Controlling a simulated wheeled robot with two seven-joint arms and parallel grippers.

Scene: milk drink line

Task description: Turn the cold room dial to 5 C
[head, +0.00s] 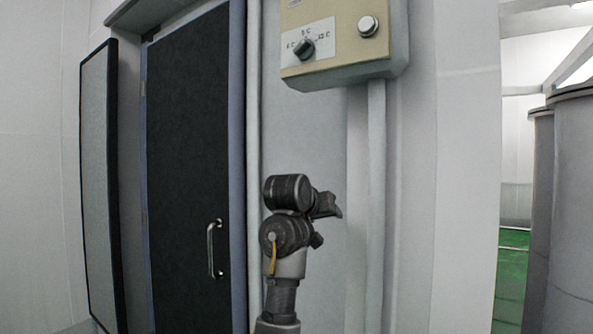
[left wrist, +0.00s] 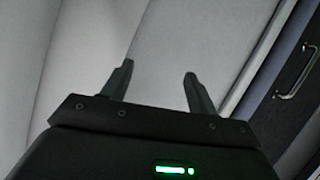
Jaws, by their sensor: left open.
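The cold room dial (head: 305,48) is a dark knob on a white scale plate (head: 322,38), on a beige control box (head: 352,66) at the top of the head view. Scale marks stand to its left, above it and to its right. The small print is hard to read, and I cannot tell which mark the knob points to. My left gripper (head: 330,206) is below the box, apart from the dial. In the left wrist view its two fingers (left wrist: 155,85) are spread with nothing between them. The dial is not in the left wrist view. My right gripper is not in view.
A round silver button (head: 368,26) sits right of the dial. A pipe (head: 376,200) runs down from the box. A dark door (head: 188,150) with a metal handle (head: 213,248) is at left. Large grey tanks (head: 572,200) stand at far right.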

